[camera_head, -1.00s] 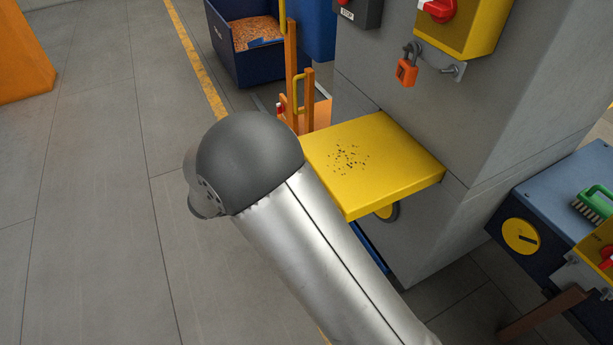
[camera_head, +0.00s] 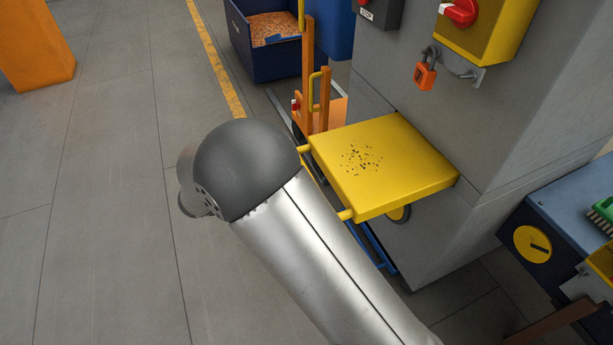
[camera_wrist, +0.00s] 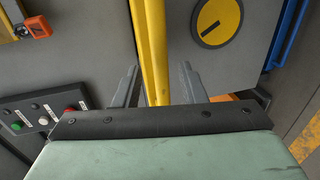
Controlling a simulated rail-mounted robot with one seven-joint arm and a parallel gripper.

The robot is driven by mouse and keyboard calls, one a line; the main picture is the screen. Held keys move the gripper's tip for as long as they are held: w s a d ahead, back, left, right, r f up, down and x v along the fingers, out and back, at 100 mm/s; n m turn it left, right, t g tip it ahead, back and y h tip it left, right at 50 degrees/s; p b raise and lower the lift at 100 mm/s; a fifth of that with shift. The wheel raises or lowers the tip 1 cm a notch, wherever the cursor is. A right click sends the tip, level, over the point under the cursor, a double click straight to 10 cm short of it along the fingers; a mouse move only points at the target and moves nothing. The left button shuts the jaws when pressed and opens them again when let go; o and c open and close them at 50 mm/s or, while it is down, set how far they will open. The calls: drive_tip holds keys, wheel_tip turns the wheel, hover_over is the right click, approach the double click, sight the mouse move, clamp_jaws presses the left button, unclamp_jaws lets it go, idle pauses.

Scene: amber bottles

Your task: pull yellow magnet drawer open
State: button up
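The yellow magnet drawer (camera_head: 385,165) is a flat yellow slab with dark specks on top, at the grey column. Two yellow handle posts (camera_head: 346,214) stick out from its front edge in the head view; the rest of the handle is hidden behind my arm. In the wrist view the yellow drawer and handle (camera_wrist: 152,45) show edge-on as a narrow upright strip. My gripper (camera_wrist: 160,85) is open, its two grey fingers on either side of that strip, with gaps visible. I cannot tell how deep the handle sits between them. My gripper is hidden in the head view.
A yellow dial (camera_head: 398,213) is on the column below the drawer. An orange padlock (camera_head: 425,75) hangs above it. Orange posts (camera_head: 308,85) and a blue bin (camera_head: 270,45) stand behind. A blue cabinet (camera_head: 545,225) is at right.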

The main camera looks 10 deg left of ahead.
drive_tip(key=p+v, duration=0.2)
drive_tip(key=v, duration=1)
drive_tip(key=shift+s+a, duration=0.2)
drive_tip(key=shift+a, duration=0.05)
drive_tip(key=w+d+r+m+g+y+p, duration=0.25)
drive_tip(key=d+r+g+p, duration=0.7)
drive_tip(key=d+r, duration=0.75)
drive_tip(key=s+d+r+m+t+y+p, duration=0.1)
drive_tip(key=s+d+r+y+p, duration=0.4)
drive_tip(key=s+d+r+p, duration=0.1)
drive_tip(key=s+d+r+m+y+p, duration=0.2)
drive_tip(key=s+d+r+y+p, duration=0.4)
drive_tip(key=d+p, duration=0.4)
drive_tip(key=s+d+r, duration=0.1)
drive_tip(key=s+d, duration=0.1)
drive_tip(key=d, duration=0.1)
drive_tip(key=shift+s+r+t, duration=0.2)
drive_tip(key=shift+r+t, duration=0.1)
drive_tip(key=shift+t, duration=0.05)
drive_tip(key=shift+m, duration=0.25)
drive_tip(key=shift+a, duration=0.15)
